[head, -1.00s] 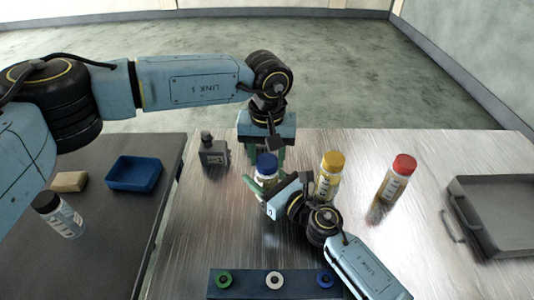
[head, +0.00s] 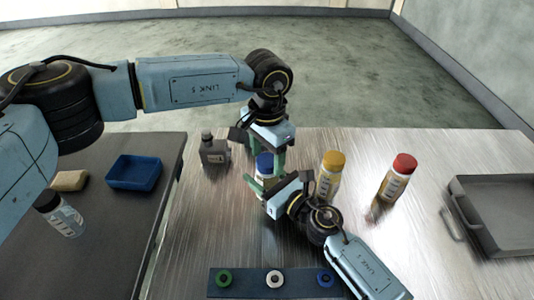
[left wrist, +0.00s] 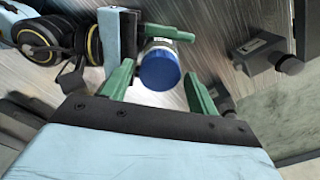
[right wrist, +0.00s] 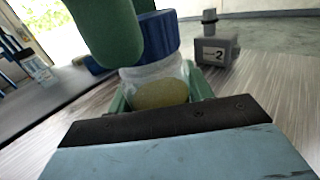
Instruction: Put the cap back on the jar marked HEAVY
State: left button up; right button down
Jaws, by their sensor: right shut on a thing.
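A clear jar (right wrist: 158,88) with yellowish contents stands on the steel table, a blue cap (right wrist: 160,35) on its top; the cap also shows in the head view (head: 264,160) and left wrist view (left wrist: 159,68). My right gripper (head: 262,183) is shut on the jar's body, one finger on each side. My left gripper (left wrist: 160,85) is open above, with its green fingers on either side of the blue cap; one finger hides part of the cap in the right wrist view. I cannot read HEAVY on this jar; its label is mostly hidden.
A yellow-capped jar (head: 330,176) and a red-capped jar (head: 398,178) stand to the right. A dark strip (head: 250,285) with coloured rings lies in front. A grey tray (head: 500,193) is far right.

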pick_arm(q)
jog(key=shift+o, duration=0.4)
jog(key=shift+r, duration=2.3)
jog(key=shift+c, duration=0.4)
